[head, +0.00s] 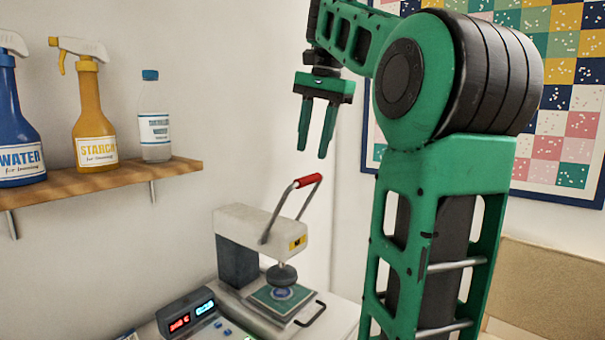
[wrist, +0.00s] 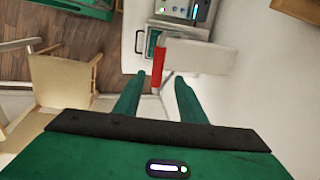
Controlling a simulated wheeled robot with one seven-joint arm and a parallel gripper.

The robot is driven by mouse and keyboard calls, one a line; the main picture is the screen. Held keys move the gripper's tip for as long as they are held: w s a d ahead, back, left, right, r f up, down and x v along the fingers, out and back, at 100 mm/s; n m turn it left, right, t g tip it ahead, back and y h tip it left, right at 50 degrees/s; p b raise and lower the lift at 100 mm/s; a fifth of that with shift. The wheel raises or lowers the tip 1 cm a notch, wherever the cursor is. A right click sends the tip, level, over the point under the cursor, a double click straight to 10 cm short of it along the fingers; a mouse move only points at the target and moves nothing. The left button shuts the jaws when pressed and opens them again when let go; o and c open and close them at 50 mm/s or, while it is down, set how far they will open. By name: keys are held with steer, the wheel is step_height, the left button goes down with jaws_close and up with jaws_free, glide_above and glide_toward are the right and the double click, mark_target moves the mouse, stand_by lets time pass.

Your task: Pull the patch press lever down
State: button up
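The patch press (head: 256,234) is a white and grey machine on a white surface. Its metal lever ends in a red grip (head: 308,181) and stands raised above the press. A green plate with a round blue patch (head: 282,293) lies under the round press head (head: 282,275). My gripper (head: 315,153) is open and empty, pointing down, above the red grip and apart from it. In the wrist view the red grip (wrist: 158,64) shows just beyond the two green fingers, and the press body (wrist: 200,58) lies to its right.
A control box with lit displays (head: 188,315) stands left of the press. A wooden shelf (head: 120,179) on the left wall holds a blue bottle (head: 18,125), a yellow bottle (head: 90,112) and a clear bottle (head: 154,120). A chair (wrist: 62,88) shows at left in the wrist view.

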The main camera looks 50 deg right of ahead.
steer(key=shift+w+a+f, duration=0.1)
steer(key=shift+w+f, duration=0.1)
steer(key=shift+f, duration=1)
steer(key=shift+w+d+f, duration=0.1)
steer(key=shift+w+f, duration=0.15)
steer(key=shift+f, duration=0.9)
steer(key=shift+w+a+f, duration=0.1)
steer(key=shift+w+f, duration=0.1)
steer(key=shift+f, duration=1)
jaws_close()
